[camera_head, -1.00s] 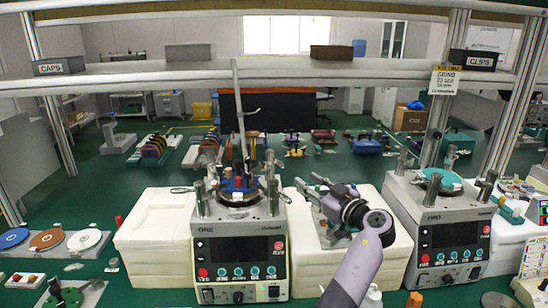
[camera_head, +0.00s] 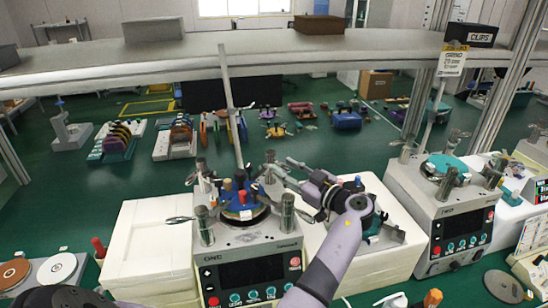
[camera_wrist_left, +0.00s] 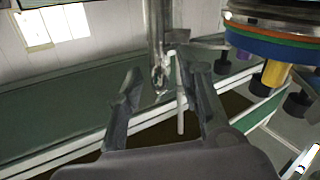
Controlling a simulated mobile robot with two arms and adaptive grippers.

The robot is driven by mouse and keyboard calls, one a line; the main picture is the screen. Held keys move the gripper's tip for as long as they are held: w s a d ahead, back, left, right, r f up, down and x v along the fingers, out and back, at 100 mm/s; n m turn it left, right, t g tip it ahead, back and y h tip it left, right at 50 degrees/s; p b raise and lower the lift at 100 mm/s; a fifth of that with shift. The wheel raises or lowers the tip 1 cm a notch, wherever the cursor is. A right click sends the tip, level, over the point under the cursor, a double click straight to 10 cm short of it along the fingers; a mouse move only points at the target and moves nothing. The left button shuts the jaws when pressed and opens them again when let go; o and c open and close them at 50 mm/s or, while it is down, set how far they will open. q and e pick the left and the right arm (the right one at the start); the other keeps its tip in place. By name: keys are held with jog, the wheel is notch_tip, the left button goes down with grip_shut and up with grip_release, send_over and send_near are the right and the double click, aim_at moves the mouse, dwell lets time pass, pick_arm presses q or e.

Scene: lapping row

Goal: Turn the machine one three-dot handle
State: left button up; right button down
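I cannot make out dots on any lever. Contact cannot be told. My right gripper is not in view.
A second similar machine (camera_head: 445,215) stands at right. A shelf (camera_head: 300,52) crosses above, with a CLIPS box (camera_head: 471,35). A red-topped piece (camera_head: 98,247) and discs (camera_head: 57,269) lie left. The white block (camera_head: 140,250) has bare room left of machine one.

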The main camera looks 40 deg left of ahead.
pick_arm(q)
jog(key=shift+w+a, duration=0.1)
jog(key=shift+a, duration=0.15)
jog(key=shift+d, duration=0.1)
jog(key=shift+d+r, duration=0.1)
jog(key=shift+c, duration=0.5)
grip_shut()
